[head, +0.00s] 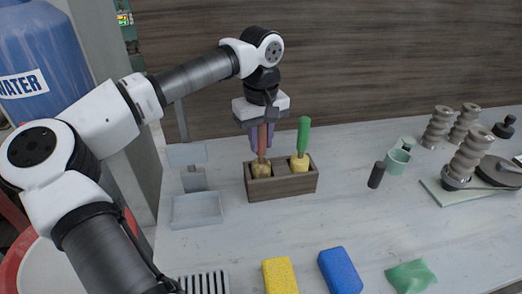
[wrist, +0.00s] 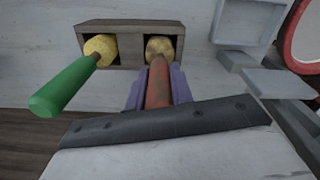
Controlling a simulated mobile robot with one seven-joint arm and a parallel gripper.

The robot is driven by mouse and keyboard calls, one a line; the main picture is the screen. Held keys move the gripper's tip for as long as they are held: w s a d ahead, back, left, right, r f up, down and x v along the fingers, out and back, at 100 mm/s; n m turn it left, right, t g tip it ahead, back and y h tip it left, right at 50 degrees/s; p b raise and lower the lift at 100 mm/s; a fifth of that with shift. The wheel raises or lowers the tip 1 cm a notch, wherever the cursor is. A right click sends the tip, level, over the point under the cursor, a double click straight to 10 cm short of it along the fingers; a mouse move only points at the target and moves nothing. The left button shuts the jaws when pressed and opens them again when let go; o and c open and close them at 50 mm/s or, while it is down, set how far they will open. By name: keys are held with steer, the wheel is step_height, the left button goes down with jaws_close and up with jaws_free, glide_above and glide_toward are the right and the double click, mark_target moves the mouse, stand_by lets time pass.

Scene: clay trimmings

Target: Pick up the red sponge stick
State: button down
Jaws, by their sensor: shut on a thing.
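The red sponge stick (head: 262,140) has a red handle and a yellow sponge end. It stands upright in the left compartment of a wooden two-compartment box (head: 284,187) in the head view. My gripper (head: 261,145) comes from above, its purple fingers shut on the red handle. In the wrist view, the red handle (wrist: 158,85) lies between the purple fingers (wrist: 157,90), and its sponge is at the box's right opening. The sponge's lower part is hidden by the box. A green-handled sponge stick (head: 303,138) stands in the other compartment, close beside.
A grey tray stand (head: 196,212) is left of the box. A dark cylinder (head: 376,175) and green cup (head: 397,161) are right. Yellow (head: 280,276) and blue (head: 340,271) sponges lie in front. Bare table lies between the box and these sponges.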

step_height(320, 180, up, 28)
steer(key=p, duration=0.7)
steer(key=shift+f, duration=0.1)
stand_by(0.5)
